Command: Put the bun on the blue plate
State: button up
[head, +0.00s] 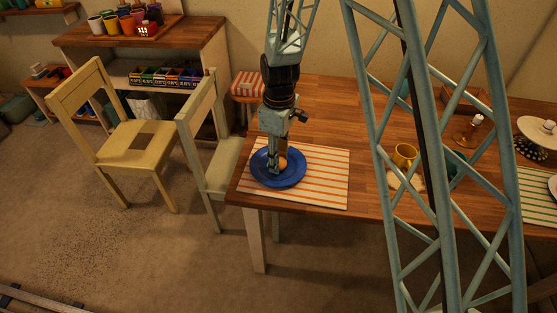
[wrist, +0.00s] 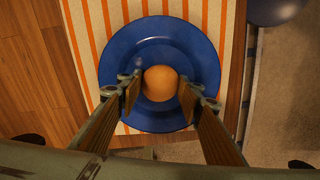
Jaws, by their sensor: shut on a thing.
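The bun (wrist: 160,83) is small, round and orange-brown. In the wrist view it sits between the two fingers of my gripper (wrist: 160,88), which is shut on it. The blue plate (wrist: 120,58) lies directly beneath the bun, and the bun appears over its middle. In the head view my gripper (head: 278,168) points down over the blue plate (head: 297,175), and part of the bun (head: 283,163) shows beside the fingers. I cannot tell whether the bun touches the plate.
The plate lies on an orange-striped placemat (head: 325,185) on the wooden table (head: 335,120). A yellow mug (head: 404,155) stands to the right. A pale chair (head: 215,150) stands close at the table's left end. The mat's right part is clear.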

jog(key=shift+f, duration=0.15)
jog(key=o, duration=0.9)
jog(key=shift+c, duration=0.2)
notch_tip(320, 180, up, 12)
jog(key=p, duration=0.3)
jog(key=shift+w, duration=0.1)
dwell(0.4)
jog(key=shift+d+r, duration=0.1)
jog(key=shift+r, duration=0.1)
